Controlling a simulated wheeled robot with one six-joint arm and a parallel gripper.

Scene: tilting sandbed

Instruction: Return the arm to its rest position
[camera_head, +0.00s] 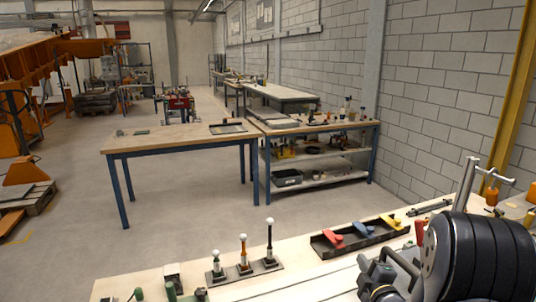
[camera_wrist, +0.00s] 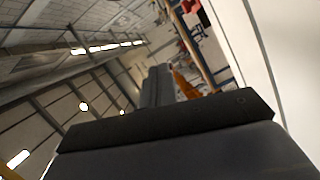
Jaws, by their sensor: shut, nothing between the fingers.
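My gripper (camera_wrist: 158,76) shows in the wrist view as a dark block with its narrow fingers together, shut and empty. It touches nothing that I can see. The wrist view is strongly tilted, with the hall's ceiling and lamps at the left, so my gripper is not facing down at a bench. In the head view I cannot clearly make out my gripper. A large black ribbed body with a grey disc fills the lower right there and hides part of the bench.
The near bench (camera_head: 300,276) holds three ball-topped posts (camera_head: 243,250), a dark tray (camera_head: 359,238) with red, blue and yellow pieces, and a metal T-handled stand (camera_head: 468,180) at the right. A wooden table (camera_head: 170,142) stands beyond open floor. A block wall (camera_head: 440,95) bounds the right.

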